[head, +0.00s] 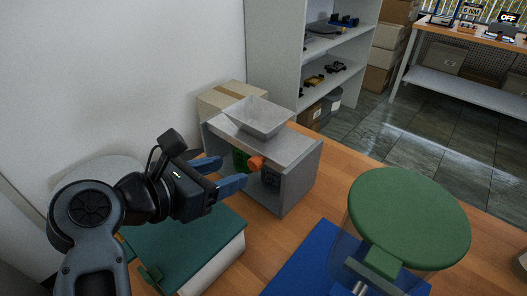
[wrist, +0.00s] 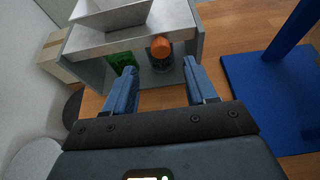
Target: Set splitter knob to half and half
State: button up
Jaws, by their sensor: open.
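The splitter is a grey box (head: 299,180) with a light metal hopper (head: 259,117) on top, standing on the wooden table. An orange knob (head: 256,162) is on its front, with a green patch (head: 241,158) to its left and a dark dial-like plate (head: 270,178) to its right. My gripper (head: 226,174) is open with blue fingers, just in front of the knob. In the wrist view the knob (wrist: 161,48) is ahead of the open fingers (wrist: 158,75), nearer the right finger, and nothing is between them. The knob's exact pointer setting cannot be read.
A green-topped box (head: 190,245) lies below my arm. A blue base (head: 310,262) and a round green disc (head: 409,218) stand to the right. A cardboard box (head: 218,101) is behind the splitter. Bare table lies between splitter and blue base.

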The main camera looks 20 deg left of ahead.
aim_at(252, 164)
jog(key=p+x, duration=0.1)
jog(key=x, duration=0.6)
jog(key=shift+w+d+p, duration=0.15)
jog(key=shift+w+p, duration=0.05)
jog(key=shift+p, duration=0.15)
grip_shut()
